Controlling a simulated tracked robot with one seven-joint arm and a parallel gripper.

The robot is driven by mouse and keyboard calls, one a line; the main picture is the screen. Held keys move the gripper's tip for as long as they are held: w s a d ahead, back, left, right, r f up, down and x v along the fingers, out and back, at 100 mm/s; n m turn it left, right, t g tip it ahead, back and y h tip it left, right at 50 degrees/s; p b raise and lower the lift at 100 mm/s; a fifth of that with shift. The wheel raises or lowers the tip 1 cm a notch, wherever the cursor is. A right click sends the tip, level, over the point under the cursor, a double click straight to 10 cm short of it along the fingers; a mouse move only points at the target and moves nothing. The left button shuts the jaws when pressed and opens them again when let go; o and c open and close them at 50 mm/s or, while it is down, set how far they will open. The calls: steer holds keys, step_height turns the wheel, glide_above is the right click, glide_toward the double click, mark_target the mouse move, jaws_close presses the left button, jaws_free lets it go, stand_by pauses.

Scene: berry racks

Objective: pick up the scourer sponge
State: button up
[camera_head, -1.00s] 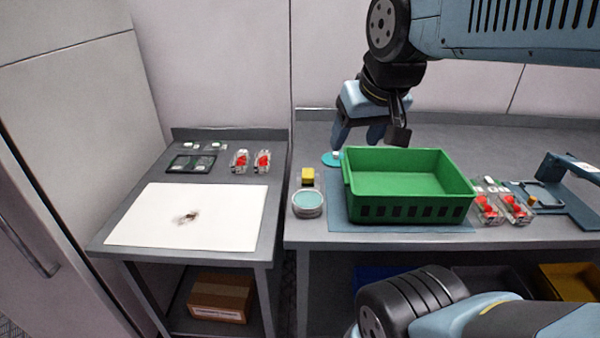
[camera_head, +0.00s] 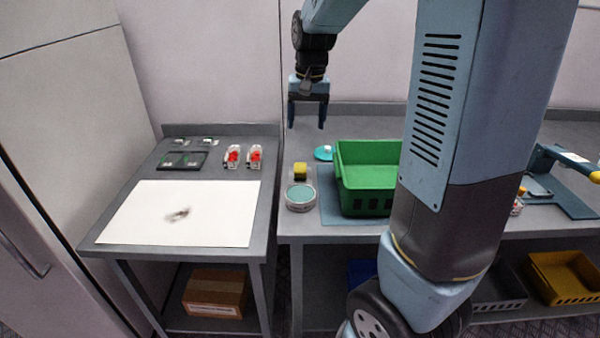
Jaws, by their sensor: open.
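The scourer sponge looks to be the small yellow block (camera_head: 300,171) with a dark lower part, lying on the grey right-hand table near its left edge. It sits just behind a round teal-topped container (camera_head: 300,196). My gripper (camera_head: 307,126) is open and empty, fingers pointing down. It hangs above the back of the table, higher in the picture than the sponge. Nothing hides the sponge.
A green crate (camera_head: 368,203) stands right of the sponge, partly hidden by my arm. A teal disc (camera_head: 323,153) with a white top piece lies behind it. The left table holds a stained white sheet (camera_head: 215,225), punnets with red berries (camera_head: 243,157) and a dark tray (camera_head: 182,161).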

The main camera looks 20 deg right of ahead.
mark_target(300, 167)
steer(key=shift+m+g, duration=0.3)
steer(key=shift+g, duration=0.1)
steer(key=w+f, duration=0.1)
steer(key=f, duration=0.5)
steer(key=w+f, duration=0.2)
steer(key=f, duration=0.4)
steer(key=w+f, duration=0.1)
steer(key=f, duration=0.5)
steer(key=shift+w+a, duration=0.1)
steer(key=shift+w, duration=0.2)
steer(key=c, duration=1)
steer(key=shift+r, duration=0.1)
